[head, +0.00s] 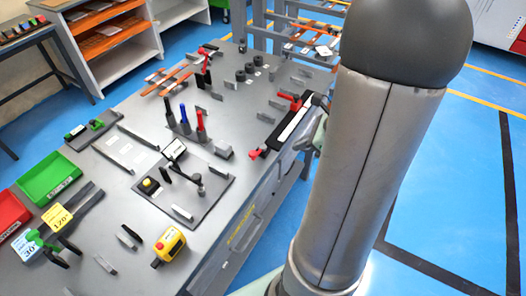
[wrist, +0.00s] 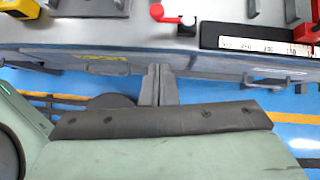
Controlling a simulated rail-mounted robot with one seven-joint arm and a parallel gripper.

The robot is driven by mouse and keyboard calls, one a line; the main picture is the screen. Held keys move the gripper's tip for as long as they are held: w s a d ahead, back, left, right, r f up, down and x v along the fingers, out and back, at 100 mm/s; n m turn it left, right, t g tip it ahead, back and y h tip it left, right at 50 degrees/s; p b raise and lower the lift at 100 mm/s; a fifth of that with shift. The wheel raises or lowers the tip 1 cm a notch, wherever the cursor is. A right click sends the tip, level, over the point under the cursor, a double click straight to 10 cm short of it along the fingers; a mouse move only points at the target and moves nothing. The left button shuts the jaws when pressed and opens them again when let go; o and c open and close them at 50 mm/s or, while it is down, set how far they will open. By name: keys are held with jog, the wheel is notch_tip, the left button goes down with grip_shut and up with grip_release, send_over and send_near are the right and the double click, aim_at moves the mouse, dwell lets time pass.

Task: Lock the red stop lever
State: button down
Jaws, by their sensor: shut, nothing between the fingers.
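A red lever (wrist: 162,14) with a rounded end beside a small grey block shows at the top middle of the wrist view, left of the ruler. A red part at the ruler's near end (head: 256,153) in the head view seems to be the same lever. Another red piece (wrist: 306,33) sits at the ruler's other end, also in the head view (head: 295,103); I cannot tell for sure which one is the stop. My gripper (wrist: 158,68) is shut and empty, in front of the bench edge, below and apart from the lever. Whether the lever is locked cannot be told.
The white-faced ruler (wrist: 255,42) lies along the edge of the grey bench (head: 135,180). Several screwdriver-like tools (head: 185,120) stand mid-bench. Green (head: 48,178) and red (head: 10,212) bins stand at the far left.

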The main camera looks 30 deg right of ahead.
send_near(258, 151)
jog(key=s+a+f, duration=0.2)
jog(key=s, duration=0.1)
jog(key=shift+w+a+f+p, duration=0.2)
jog(key=shift+w+a+p, duration=0.15)
jog(key=shift+w+a, duration=0.3)
jog(key=shift+w+a+f+p, duration=0.25)
jog(key=shift+w+a, duration=0.25)
jog(key=shift+w, duration=0.25)
jog(key=shift+d, duration=0.1)
